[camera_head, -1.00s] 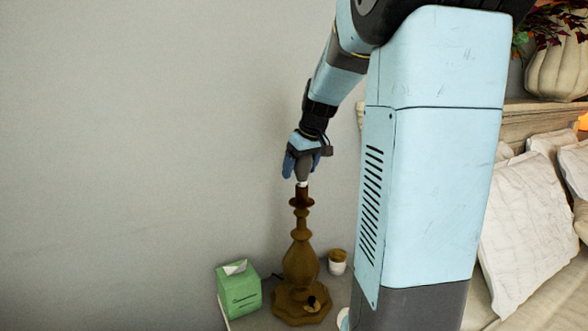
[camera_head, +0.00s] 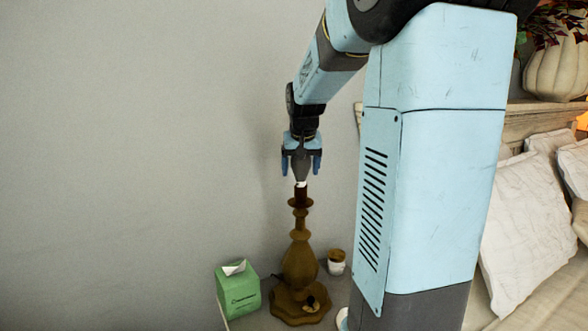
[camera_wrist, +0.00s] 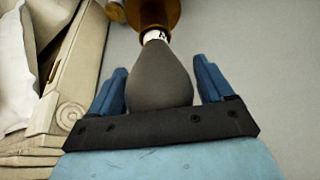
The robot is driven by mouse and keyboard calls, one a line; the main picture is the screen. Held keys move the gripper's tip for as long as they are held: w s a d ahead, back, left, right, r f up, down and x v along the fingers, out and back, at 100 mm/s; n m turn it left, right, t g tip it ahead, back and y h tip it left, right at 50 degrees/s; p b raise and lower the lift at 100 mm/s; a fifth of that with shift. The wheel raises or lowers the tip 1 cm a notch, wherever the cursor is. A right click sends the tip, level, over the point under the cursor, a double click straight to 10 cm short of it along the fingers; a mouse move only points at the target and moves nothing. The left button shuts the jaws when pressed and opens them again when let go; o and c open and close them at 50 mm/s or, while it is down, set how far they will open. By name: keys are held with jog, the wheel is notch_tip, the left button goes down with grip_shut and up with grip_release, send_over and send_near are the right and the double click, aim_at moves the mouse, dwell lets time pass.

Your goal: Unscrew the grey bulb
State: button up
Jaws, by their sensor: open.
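The grey bulb (camera_head: 300,168) sits upright in the socket at the top of a brown lamp (camera_head: 299,262) on the bedside table. In the wrist view the grey bulb (camera_wrist: 160,75) fills the space between my fingers, with its white threaded neck at the brown socket (camera_wrist: 154,14). My gripper (camera_head: 301,170) points down over the bulb, with one blue finger on each side. In the wrist view my gripper (camera_wrist: 160,82) is open, with a visible gap between each finger and the bulb.
A green tissue box (camera_head: 238,290) stands left of the lamp base. A small white jar with a brown lid (camera_head: 336,262) stands to its right. The grey wall (camera_head: 130,150) is close behind. Pillows (camera_head: 530,230) lie on the bed at right.

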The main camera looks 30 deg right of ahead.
jog(key=shift+m, duration=0.4)
jog(key=shift+d+m+g+h, duration=0.15)
jog(key=shift+m+g+h, duration=0.4)
jog(key=shift+m, duration=1.15)
jog(key=shift+c, duration=0.4)
jog(key=c, duration=0.8)
jog(key=shift+n+t+y, duration=0.45)
jog(key=shift+n, duration=1.35)
